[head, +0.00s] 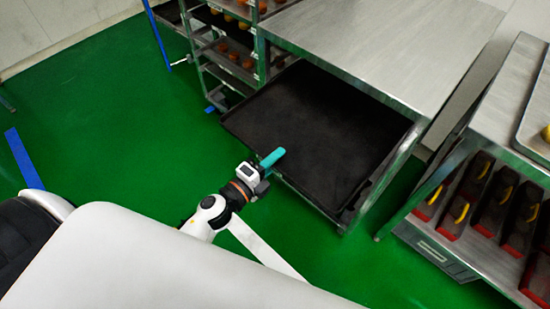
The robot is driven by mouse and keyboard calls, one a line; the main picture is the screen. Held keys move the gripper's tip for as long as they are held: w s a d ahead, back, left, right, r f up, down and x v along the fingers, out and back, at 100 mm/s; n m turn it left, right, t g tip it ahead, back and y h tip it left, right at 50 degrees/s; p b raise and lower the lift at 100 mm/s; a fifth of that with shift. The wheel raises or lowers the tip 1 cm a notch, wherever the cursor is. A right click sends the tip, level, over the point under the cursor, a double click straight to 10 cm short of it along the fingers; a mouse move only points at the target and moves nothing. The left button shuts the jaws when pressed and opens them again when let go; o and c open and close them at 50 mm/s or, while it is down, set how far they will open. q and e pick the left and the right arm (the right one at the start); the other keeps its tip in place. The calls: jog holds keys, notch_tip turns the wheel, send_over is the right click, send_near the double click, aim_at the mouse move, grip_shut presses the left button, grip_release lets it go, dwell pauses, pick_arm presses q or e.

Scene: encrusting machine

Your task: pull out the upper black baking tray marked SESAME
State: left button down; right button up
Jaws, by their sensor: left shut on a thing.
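A large black baking tray (310,128) sticks out from under the steel table, its near part in the open and its far part hidden beneath the tabletop. No SESAME mark is legible on it. My left gripper (270,160), with teal fingers, is shut on the near left edge of the black baking tray. The tray looks roughly level. My right gripper is not in view.
The steel table (390,45) stands at the back, its front leg to the right of the tray. A rack (225,50) with buns is behind left. A steel shelf unit (500,135) holding red and black boxes stands at right. Green floor (110,120) is clear at left.

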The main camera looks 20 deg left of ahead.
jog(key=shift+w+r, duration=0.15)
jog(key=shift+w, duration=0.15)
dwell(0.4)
pick_arm(q)
jog(key=c, duration=1.2)
grip_release()
jog(key=shift+s+a, duration=0.1)
jog(key=shift+s, duration=0.15)
jog(key=b+v, duration=0.1)
jog(key=v, duration=1)
jog(key=shift+s, duration=0.25)
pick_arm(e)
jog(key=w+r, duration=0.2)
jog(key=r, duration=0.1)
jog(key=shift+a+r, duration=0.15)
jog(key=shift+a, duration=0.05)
